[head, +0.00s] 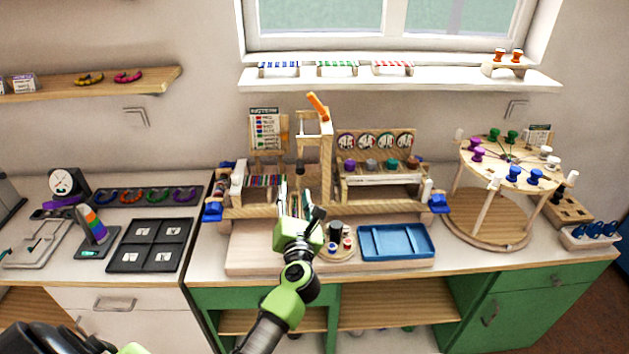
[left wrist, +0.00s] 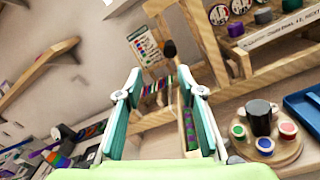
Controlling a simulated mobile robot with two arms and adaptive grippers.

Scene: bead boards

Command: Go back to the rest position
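My left gripper (head: 300,204) is in front of the wooden bead stand (head: 326,172), above the pale wooden board (head: 252,247) on the worktop. In the left wrist view its two fingers (left wrist: 163,88) are spread apart, with no object clearly held between them. A thin wooden stick (left wrist: 188,122) and a dark rounded tip (left wrist: 170,50) show beyond the fingers. My right gripper is not in view.
A round wooden tray (head: 337,257) with a dark cup and small coloured pots stands just right of the gripper. A blue tray (head: 396,241) lies further right. A round two-tier stand (head: 487,227) is at the right. A wall shelf (head: 150,80) is at upper left.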

